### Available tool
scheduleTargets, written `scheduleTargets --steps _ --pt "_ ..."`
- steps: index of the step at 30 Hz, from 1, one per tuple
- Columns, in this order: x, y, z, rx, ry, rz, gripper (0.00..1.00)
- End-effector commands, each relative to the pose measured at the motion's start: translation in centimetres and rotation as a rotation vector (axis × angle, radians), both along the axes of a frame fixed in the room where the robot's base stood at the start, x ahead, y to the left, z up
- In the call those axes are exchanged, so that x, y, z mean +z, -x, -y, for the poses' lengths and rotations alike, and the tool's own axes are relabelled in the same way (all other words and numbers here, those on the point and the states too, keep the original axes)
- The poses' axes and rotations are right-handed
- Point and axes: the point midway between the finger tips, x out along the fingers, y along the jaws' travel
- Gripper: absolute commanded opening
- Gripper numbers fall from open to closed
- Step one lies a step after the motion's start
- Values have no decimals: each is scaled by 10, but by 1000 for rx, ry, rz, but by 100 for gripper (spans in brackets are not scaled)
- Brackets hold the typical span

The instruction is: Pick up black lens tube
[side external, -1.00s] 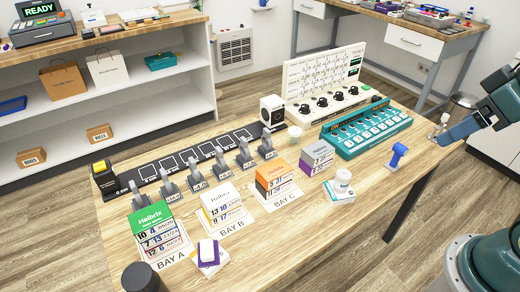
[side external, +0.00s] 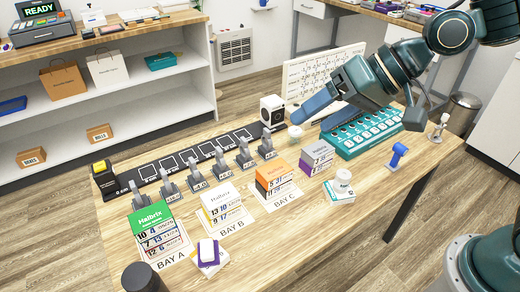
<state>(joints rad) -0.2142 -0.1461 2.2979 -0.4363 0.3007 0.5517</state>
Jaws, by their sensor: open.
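A dark, nearly black cylinder (side external: 142,278), the only thing here that looks like the black lens tube, stands upright at the table's front left edge. The bottom of the picture cuts it off. My gripper (side external: 298,117) reaches in from the upper right, over the back of the table, far from the cylinder. Its blue end points down and left, just above a small whitish jar (side external: 295,133). The gap between its fingers is hard to see, but it is open, with nothing visible in it.
Card stacks stand at bay A (side external: 152,217), bay B (side external: 222,200) and bay C (side external: 272,172). A teal tray (side external: 362,132) lies below my arm. A white-and-purple box (side external: 209,254) sits right of the cylinder.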

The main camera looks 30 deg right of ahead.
Motion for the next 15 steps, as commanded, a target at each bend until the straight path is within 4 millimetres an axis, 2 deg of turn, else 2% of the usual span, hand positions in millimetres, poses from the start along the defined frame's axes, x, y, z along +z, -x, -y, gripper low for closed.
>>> scheduleTargets --steps 1,6,15 --pt "-5 -6 -14 5 -43 -21 75" --pt "-14 -20 -60 7 -201 -93 75" --pt "-35 -34 -137 -15 -480 -277 75"
